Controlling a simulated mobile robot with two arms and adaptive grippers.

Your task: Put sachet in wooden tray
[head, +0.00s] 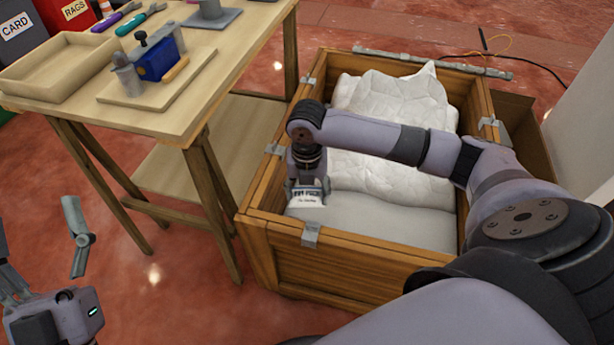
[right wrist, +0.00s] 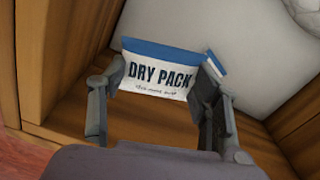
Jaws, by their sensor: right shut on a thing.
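The sachet (right wrist: 158,72), white with a blue top band and the words "DRY PACK", is between the fingers of my right gripper (right wrist: 163,75). My right gripper (head: 307,188) is shut on the sachet (head: 306,201) inside the wooden crate, low over the grey padding. A small blue and white piece (right wrist: 217,63) shows by the right finger; I cannot tell whether it belongs to the sachet. The wooden tray (head: 55,63), shallow and pale, is on the workbench at upper left and looks empty. My left gripper (head: 42,238) is open and empty at lower left, over the floor.
The wooden crate (head: 345,262) holds grey padding (head: 375,215) and a white quilted sheet (head: 395,98). The workbench (head: 215,65) also carries a board with a blue vise (head: 157,58) and several hand tools. Bins stand behind it.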

